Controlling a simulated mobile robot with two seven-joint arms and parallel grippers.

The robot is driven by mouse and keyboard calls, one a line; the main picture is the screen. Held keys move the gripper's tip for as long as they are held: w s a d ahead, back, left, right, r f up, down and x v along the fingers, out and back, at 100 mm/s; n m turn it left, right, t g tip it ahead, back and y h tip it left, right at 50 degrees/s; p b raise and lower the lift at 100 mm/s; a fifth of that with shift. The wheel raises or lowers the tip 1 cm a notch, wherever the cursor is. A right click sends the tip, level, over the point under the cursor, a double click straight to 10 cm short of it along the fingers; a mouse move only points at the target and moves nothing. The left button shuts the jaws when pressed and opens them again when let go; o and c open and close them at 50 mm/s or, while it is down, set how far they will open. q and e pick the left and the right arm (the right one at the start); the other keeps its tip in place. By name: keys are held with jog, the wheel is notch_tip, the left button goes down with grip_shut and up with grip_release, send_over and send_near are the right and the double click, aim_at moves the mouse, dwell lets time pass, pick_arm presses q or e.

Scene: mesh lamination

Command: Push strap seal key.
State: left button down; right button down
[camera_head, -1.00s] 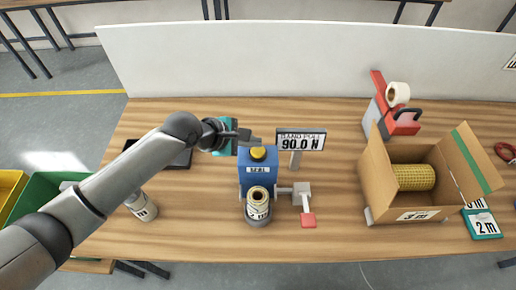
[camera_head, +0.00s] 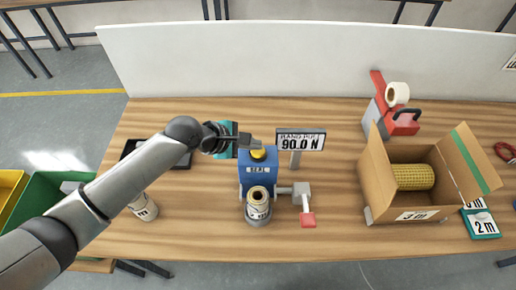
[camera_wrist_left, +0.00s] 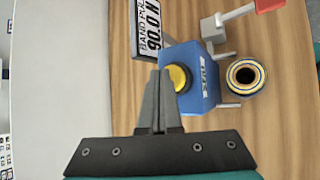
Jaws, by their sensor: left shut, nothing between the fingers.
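The strap seal key is a round yellow button (camera_head: 258,154) on top of a blue box (camera_head: 258,177) marked SEAL on the table. My left gripper (camera_head: 254,141) is shut and empty, with its fingertips just behind the button in the head view. In the left wrist view the closed fingertips (camera_wrist_left: 160,73) overlap the edge of the yellow button (camera_wrist_left: 180,78); I cannot tell whether they touch it. The blue box (camera_wrist_left: 203,78) also shows there. My right gripper is not in view.
A display reading 90.0 N (camera_head: 301,140) stands right of the box. A strap roll (camera_head: 258,203) is in front, and a red-tipped lever (camera_head: 308,219) to the right. An open carton (camera_head: 405,214) holds a yellow roll. A red tape dispenser (camera_head: 404,124) stands behind it.

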aim_at(253, 152)
pick_arm(q)
jog(key=shift+f, duration=0.55)
dwell(0.6)
jog(key=shift+r+p, duration=1)
jog(key=shift+p, duration=0.3)
notch_tip(253, 152, up, 3)
jog(key=p, duration=0.3)
jog(key=shift+r, duration=1)
